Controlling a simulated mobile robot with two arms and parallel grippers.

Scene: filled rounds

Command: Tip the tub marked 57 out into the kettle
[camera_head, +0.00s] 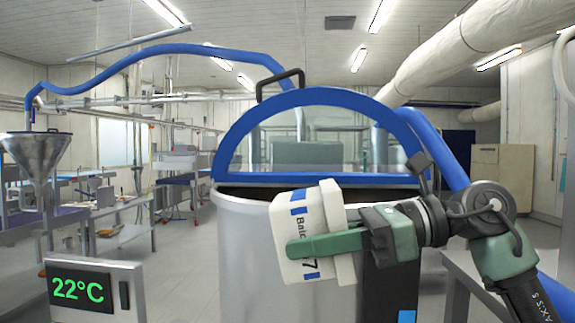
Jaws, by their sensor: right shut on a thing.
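My right gripper (330,243) has green jaws shut on a white tub (312,206). The tub has blue marks and sideways lettering. A jaw covers part of the lettering; a 7 shows, and the digit before it is hidden. The kettle's blue-edged clear lid (310,96) stands raised. No contents are seen falling. My left gripper is out of view.
A display reading 22°C (80,290) stands at the front left. A steel funnel (35,155) and benches (120,235) are at the left. A blue hose (150,55) arches behind. Open floor lies left of the kettle.

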